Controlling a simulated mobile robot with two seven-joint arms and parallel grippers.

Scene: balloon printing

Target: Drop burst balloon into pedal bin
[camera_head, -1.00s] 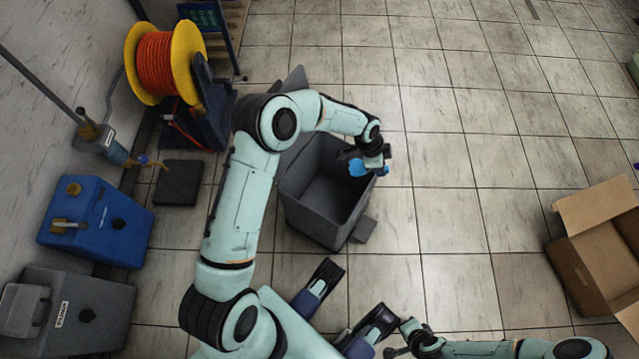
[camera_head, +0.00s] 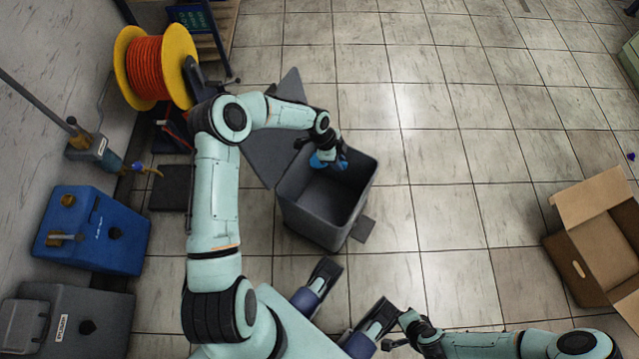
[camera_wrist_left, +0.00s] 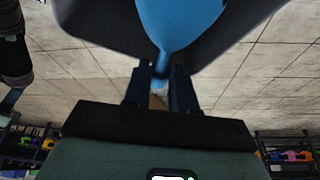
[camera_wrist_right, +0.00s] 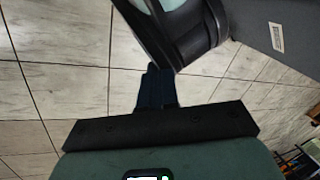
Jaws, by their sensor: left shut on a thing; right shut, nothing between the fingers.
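The pedal bin (camera_head: 320,228) is grey and stands on the tiled floor in the middle of the head view. Its lid (camera_head: 278,140) is up at the back left. My left gripper (camera_head: 328,158) is over the far part of the bin's opening. It is shut on the burst balloon (camera_head: 318,162), which is blue. In the left wrist view the balloon (camera_wrist_left: 178,22) hangs by its narrow neck between the fingers (camera_wrist_left: 160,88), with the grey bin wall behind. My right gripper (camera_wrist_right: 157,88) is shut and empty. In the head view it is low near the bottom edge (camera_head: 388,345).
A cardboard box (camera_head: 597,240) stands open at the right. A blue machine (camera_head: 95,230), a grey machine (camera_head: 85,325) and a yellow reel of orange hose (camera_head: 152,68) line the left side. The bin's pedal (camera_head: 363,229) sticks out at its lower right. The floor right of the bin is clear.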

